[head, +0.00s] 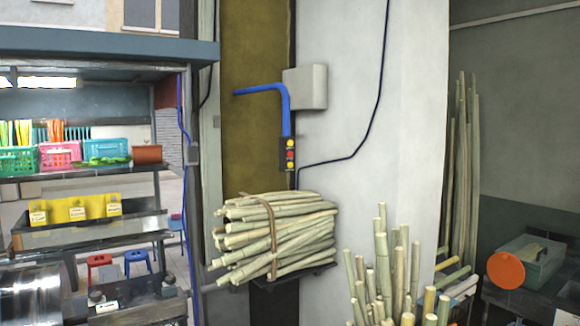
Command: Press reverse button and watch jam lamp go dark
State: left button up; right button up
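A small dark button box (283,165) hangs on the lower end of a bent blue pipe (286,115) near the picture's middle. Its face carries a red button (290,154) between two yellow ones, one above (290,143) and one below (290,166). No labels can be read, so I cannot tell which is the reverse button. I cannot make out a jam lamp. A shiny metal drum (30,295), perhaps part of the press, shows at the lower left. Neither of my grippers is in view.
A tied bundle of cane (275,235) sits on a shelf just below the button box. More cane (385,265) stands upright at the lower right. A grey wall box (306,87) is behind the pipe. Shelves with baskets (105,150) are at left. An orange disc (506,270) is at right.

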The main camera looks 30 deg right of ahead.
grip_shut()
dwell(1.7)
